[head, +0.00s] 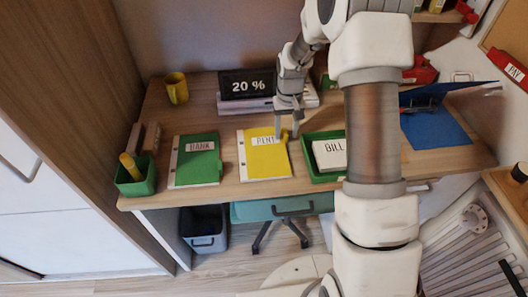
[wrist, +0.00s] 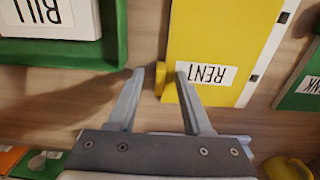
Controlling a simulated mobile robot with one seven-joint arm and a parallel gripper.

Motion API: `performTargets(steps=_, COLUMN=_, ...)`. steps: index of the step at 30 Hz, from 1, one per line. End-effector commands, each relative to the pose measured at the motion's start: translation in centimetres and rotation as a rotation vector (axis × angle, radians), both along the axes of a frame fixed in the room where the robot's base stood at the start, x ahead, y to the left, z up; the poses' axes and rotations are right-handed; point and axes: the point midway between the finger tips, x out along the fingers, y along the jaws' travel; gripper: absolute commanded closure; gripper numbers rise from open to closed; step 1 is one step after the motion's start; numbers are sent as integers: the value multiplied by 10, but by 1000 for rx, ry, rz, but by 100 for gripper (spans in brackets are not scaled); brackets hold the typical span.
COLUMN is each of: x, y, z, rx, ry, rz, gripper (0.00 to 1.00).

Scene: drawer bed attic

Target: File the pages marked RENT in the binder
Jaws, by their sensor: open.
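The yellow RENT stack (head: 264,160) lies flat on the desk, with a white punched strip along its left edge in the head view. It also shows in the wrist view (wrist: 220,35), label upside down. My gripper (head: 287,135) is open at its far right corner. In the wrist view my gripper (wrist: 160,75) has a small yellow tab (wrist: 168,90) of the stack between its fingers, nearer the right one. I cannot tell whether they touch. A blue binder (head: 440,130) lies open at the desk's right, its cover raised; my arm partly hides that side.
A green BANK stack (head: 197,168) lies left of RENT. A green tray (head: 320,178) with BILL pages (head: 330,154) stands close on the right. Bare desk separates the stacks.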

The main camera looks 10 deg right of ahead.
Motion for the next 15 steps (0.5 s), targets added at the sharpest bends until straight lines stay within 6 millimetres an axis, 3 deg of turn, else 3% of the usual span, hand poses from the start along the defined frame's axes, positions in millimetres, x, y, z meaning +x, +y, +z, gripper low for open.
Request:
performTargets(steps=4, x=0, y=0, z=1, rx=0, ry=-1, rz=0, gripper=52)
performTargets(steps=12, x=0, y=0, z=1, rx=0, ry=-1, rz=0, gripper=100)
performTargets(steps=15, x=0, y=0, z=1, rx=0, ry=-1, rz=0, gripper=100)
